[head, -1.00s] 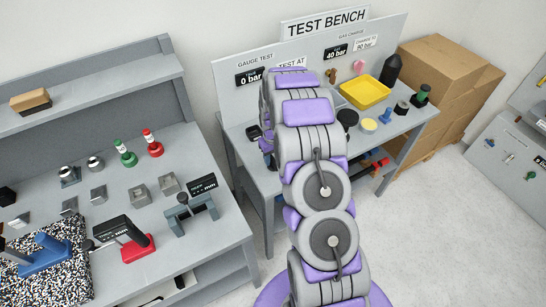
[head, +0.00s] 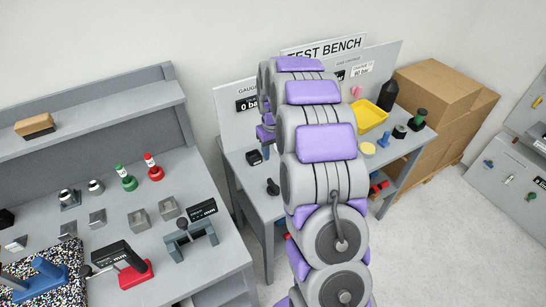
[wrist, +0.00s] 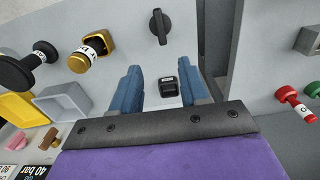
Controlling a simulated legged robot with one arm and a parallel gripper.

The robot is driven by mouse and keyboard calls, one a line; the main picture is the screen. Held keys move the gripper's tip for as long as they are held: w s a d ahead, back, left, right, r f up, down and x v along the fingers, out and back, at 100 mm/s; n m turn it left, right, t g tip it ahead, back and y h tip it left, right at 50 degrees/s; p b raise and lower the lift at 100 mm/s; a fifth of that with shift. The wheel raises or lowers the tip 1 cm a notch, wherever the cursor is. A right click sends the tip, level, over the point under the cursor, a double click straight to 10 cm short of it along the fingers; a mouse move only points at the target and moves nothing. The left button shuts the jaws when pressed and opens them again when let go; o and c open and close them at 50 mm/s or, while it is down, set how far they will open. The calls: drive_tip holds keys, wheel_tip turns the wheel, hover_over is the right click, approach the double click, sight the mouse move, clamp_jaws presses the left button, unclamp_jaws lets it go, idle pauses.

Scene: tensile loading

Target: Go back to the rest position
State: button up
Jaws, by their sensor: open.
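My gripper (wrist: 163,90) shows in the wrist view with its two blue fingers apart. Nothing is held between them. A small black block (wrist: 168,87) appears in the gap, on the grey bench surface beyond the fingers. In the head view my purple and grey arm rises from the lower middle and bends over the test bench. It covers part of the TEST BENCH panel (head: 238,128). The fingers are hard to make out there.
The test bench carries a yellow tray (head: 369,117), a black bottle (head: 388,95), a black block (head: 254,157) and a black-knobbed part (head: 272,187). A grey workbench (head: 190,262) with several fittings stands at left. Cardboard boxes (head: 440,100) stand at right. Floor is clear at lower right.

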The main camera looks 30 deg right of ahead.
idle(0.5)
drive_tip(key=s+a+r+b, duration=0.2)
drive_tip(key=s+a+r, duration=0.3)
drive_tip(key=s, duration=0.4)
drive_tip(key=s+a+r+b, duration=0.1)
drive_tip(key=s+a+r, duration=0.3)
drive_tip(key=s+a, duration=0.45)
drive_tip(key=s+a+f+g+b, duration=0.1)
drive_tip(key=s, duration=1)
drive_tip(key=s+a+f+b, duration=0.1)
drive_tip(key=s+a+b, duration=0.1)
drive_tip(key=s, duration=1)
drive_tip(key=shift+f+g, duration=0.25)
drive_tip(key=shift+g, duration=0.15)
